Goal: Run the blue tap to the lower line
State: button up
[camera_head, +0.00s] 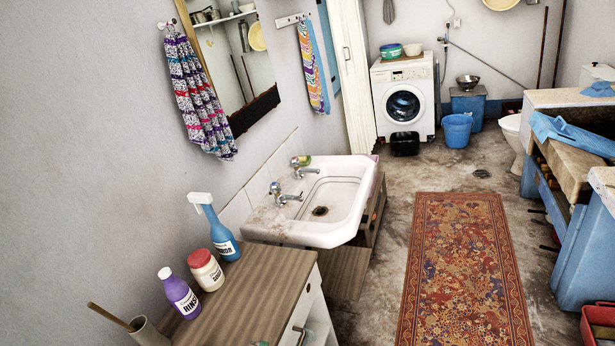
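A white wall sink (345,193) is near the middle of the view, with a dark drain (320,211) in its basin. Two chrome taps stand on its wall side. The near tap (284,197) seems to have a bluish knob, but it is too small to be sure. The far tap (303,171) has a knob whose colour I cannot tell. I see no water running and can make out no line in the basin. My gripper is out of view.
A wooden-topped cabinet (252,286) in front of the sink holds a blue spray bottle (221,234), a jar (207,272) and a purple bottle (181,296). A patterned rug (466,270) lies right of the sink. A blue bucket (456,131) stands by the washing machine (403,97).

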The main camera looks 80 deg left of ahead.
aim_at(275, 186)
jog(key=i, duration=2.25)
jog(key=u, duration=3.05)
jog(key=i, duration=1.05)
jog(key=z, duration=0.1)
